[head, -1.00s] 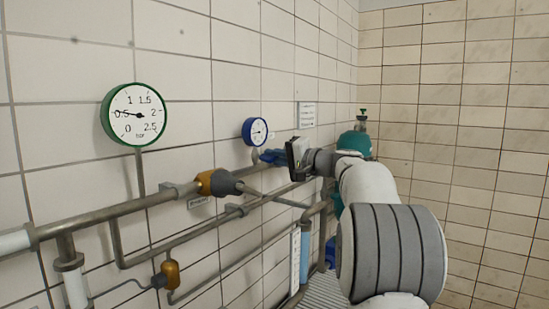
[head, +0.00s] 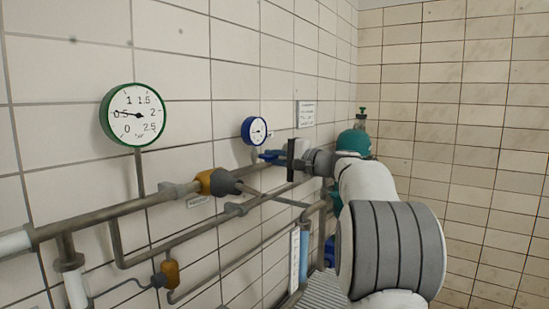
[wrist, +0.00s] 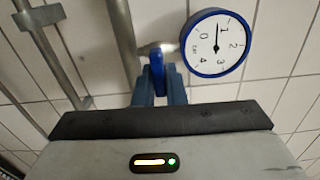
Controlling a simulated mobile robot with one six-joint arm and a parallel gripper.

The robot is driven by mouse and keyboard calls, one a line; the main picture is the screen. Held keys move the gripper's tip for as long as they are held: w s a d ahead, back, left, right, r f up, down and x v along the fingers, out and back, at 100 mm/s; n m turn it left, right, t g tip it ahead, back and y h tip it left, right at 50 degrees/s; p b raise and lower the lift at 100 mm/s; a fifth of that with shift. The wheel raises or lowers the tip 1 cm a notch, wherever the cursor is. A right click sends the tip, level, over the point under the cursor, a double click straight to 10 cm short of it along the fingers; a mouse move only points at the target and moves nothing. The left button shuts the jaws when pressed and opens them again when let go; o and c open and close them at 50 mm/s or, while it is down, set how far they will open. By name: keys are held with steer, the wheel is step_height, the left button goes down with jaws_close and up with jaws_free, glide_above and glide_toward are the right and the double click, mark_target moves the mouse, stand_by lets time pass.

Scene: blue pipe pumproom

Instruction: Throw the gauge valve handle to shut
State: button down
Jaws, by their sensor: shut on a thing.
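The gauge valve handle (wrist: 156,62) is a bright blue lever just below and left of the small blue-rimmed gauge (wrist: 217,43) in the wrist view. My gripper (wrist: 159,80) has its dull blue fingers on either side of the handle and is shut on it. In the head view my gripper (head: 270,156) reaches to the wall just below the same blue gauge (head: 255,130). The handle is mostly hidden by the fingers there.
A large green-rimmed gauge (head: 136,114) stands on the left. A grey pipe (head: 125,209) with an orange fitting (head: 206,182) runs along the tiled wall. A teal cylinder (head: 353,142) is behind my arm. A sign (head: 306,114) hangs on the wall.

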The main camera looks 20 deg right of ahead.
steer(key=c, duration=1.5)
jaws_free()
steer(key=shift+d, duration=0.1)
steer(key=b+v, duration=0.1)
steer(key=v, duration=0.6)
steer(key=shift+s+d+b, duration=0.2)
steer(key=shift+s+b, duration=0.1)
steer(key=shift+f, duration=0.1)
